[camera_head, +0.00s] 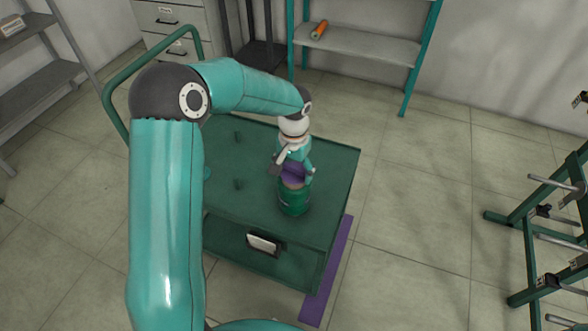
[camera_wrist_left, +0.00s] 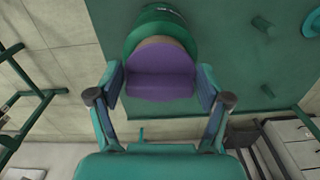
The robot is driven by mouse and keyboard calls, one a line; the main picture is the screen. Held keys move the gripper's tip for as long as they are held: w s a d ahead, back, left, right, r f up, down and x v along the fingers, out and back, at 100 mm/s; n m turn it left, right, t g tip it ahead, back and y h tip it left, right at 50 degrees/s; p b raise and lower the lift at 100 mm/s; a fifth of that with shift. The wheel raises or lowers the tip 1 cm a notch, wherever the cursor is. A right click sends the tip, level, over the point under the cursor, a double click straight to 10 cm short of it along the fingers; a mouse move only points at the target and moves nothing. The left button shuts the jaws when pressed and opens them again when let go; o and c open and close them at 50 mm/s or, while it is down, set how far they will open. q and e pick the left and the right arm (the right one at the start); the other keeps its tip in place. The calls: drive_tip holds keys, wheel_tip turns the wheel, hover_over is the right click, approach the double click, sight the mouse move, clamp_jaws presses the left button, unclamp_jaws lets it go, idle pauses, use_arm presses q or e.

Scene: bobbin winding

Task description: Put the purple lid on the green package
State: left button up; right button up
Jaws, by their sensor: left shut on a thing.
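The green package (camera_head: 293,200) is a round green container standing upright on the green cart top near its front right edge. It also shows in the left wrist view (camera_wrist_left: 158,22). The purple lid (camera_head: 293,171) is between the fingers of my left gripper (camera_head: 294,168), right at the package's top. In the left wrist view the purple lid (camera_wrist_left: 161,72) fills the space between both fingers of the left gripper (camera_wrist_left: 162,90), with a tan round surface showing beside it. I cannot tell whether lid and package touch. My right gripper is not in view.
The green cart (camera_head: 228,222) has small pegs on its top and a handle at the back left. A purple strip (camera_head: 328,270) lies on the floor beside it. A shelf (camera_head: 360,46) with an orange roll (camera_head: 319,30) stands behind. A green rack (camera_head: 545,235) stands at right.

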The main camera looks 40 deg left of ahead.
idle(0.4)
use_arm(q)
drive_tip(key=o, duration=0.8)
drive_tip(key=shift+c, duration=0.2)
wheel_tip(320, 180, up, 12)
drive_tip(key=s+d+f+g+h+p, duration=0.1)
drive_tip(key=s+d+f+h+p, duration=0.1)
drive_tip(key=s+d+f, duration=0.95)
drive_tip(key=s+d+f+g+h+p, duration=0.25)
drive_tip(key=s+d+f, duration=0.55)
drive_tip(key=s+f, duration=0.55)
drive_tip(key=shift+w+a+f+n+t+y, duration=0.1)
drive_tip(key=shift+w+f+t, duration=0.2)
drive_tip(key=shift+w+t, duration=0.55)
drive_tip(key=shift+w+a+f+n+t+y, duration=0.1)
drive_tip(key=shift+w+f+t, duration=0.3)
drive_tip(key=shift+w, duration=0.6)
drive_tip(key=shift+w+a+f+n+t+y, duration=0.1)
drive_tip(key=shift+w+f+t, duration=0.05)
drive_tip(key=shift+w+t, duration=0.75)
